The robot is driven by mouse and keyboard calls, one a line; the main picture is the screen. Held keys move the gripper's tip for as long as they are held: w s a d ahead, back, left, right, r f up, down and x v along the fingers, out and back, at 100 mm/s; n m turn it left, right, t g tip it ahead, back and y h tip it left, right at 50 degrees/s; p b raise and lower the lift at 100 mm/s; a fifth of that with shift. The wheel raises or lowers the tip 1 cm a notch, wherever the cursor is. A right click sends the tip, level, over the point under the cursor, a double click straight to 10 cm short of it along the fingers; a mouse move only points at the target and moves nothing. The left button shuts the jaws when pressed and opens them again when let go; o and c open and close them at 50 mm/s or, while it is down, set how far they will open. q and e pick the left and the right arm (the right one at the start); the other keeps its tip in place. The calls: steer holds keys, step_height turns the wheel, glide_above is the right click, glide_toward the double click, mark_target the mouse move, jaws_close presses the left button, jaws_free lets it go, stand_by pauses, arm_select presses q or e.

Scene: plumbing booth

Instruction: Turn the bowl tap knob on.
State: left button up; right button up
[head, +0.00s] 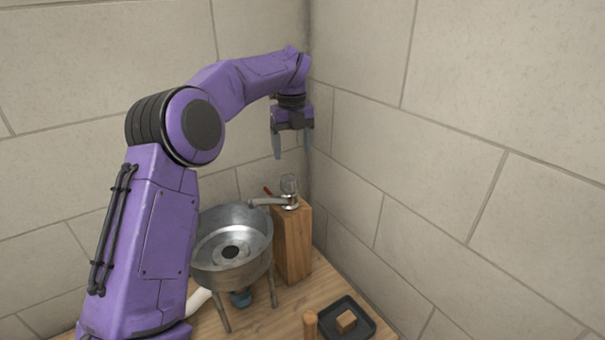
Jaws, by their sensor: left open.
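The bowl tap (270,201) sits on top of a wooden block, its metal spout pointing left over the bowl's rim. Its clear round knob (289,185) is on top, and a small red piece (267,191) shows beside it. The metal bowl (207,260) stands on legs left of the block, with a dark drain in its middle. My left gripper (292,146) points down with its fingers apart and empty. In the picture it is just above the knob, with a gap between them. My right gripper is not in view.
The wooden block (293,250) stands near the corner of two tiled walls. A black tray (366,322) holding a small wooden cube (346,320) lies at the front right. A wooden peg (310,325) stands beside it. A white pipe (197,301) runs under the bowl.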

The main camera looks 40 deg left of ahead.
mark_target(289, 177)
arm_select(q)
steer(key=s+f, duration=0.2)
steer(key=f, duration=0.1)
steer(key=s+f+p, duration=0.1)
steer(key=shift+f, duration=0.2)
steer(key=f, duration=0.1)
steer(key=w+f, duration=0.1)
steer(key=f, duration=0.1)
steer(key=f+p, duration=0.1)
steer(key=shift+w+f, duration=0.25)
steer(key=shift+w, duration=0.1)
steer(key=shift+w+f, duration=0.15)
steer(key=shift+f, duration=0.1)
steer(key=shift+s+r, duration=0.15)
steer(key=shift+s, duration=0.2)
steer(key=shift+s+r, duration=0.1)
steer(key=shift+s, duration=0.05)
steer(key=shift+c, duration=1.2)
steer(key=c, duration=0.8)
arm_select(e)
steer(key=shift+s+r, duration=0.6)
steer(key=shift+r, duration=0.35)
